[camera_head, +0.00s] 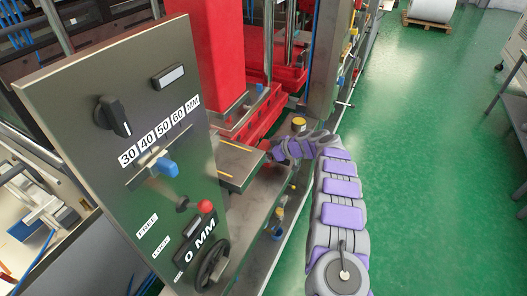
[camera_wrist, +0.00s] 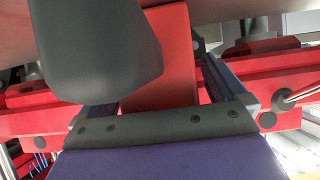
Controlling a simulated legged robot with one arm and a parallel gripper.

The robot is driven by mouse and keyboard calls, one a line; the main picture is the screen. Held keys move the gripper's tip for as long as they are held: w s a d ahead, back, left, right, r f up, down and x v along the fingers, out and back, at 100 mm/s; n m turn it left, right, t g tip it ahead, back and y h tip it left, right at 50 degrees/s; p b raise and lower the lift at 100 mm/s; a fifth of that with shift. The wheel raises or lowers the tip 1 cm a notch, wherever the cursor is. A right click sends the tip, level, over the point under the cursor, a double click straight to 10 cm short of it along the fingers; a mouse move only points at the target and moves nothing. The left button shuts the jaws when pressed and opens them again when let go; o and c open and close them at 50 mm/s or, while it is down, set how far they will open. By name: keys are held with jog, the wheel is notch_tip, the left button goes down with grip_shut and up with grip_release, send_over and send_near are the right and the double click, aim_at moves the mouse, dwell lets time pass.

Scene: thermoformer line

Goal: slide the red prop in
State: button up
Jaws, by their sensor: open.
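My gripper (camera_head: 272,151) is at the end of my grey and purple arm, reaching left into the machine beside a flat metal plate. In the wrist view the two jaws of my gripper (camera_wrist: 160,92) stand apart. A red block (camera_wrist: 172,70), which looks like the red prop, lies between and beyond the jaws; I cannot tell whether either jaw touches it. Its upper left part is hidden by a dark grey rounded shape (camera_wrist: 95,50). In the head view I cannot pick the prop out from the other red parts near my gripper.
A grey control panel (camera_head: 110,110) with a black knob, a millimetre scale, a blue slider and a red button stands at left. A large red column (camera_head: 222,50) rises behind it. A red beam (camera_wrist: 280,78) crosses the wrist view.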

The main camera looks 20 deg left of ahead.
jog(key=p+v, duration=0.2)
jog(key=v, duration=1.5)
jog(key=shift+d+r, duration=0.1)
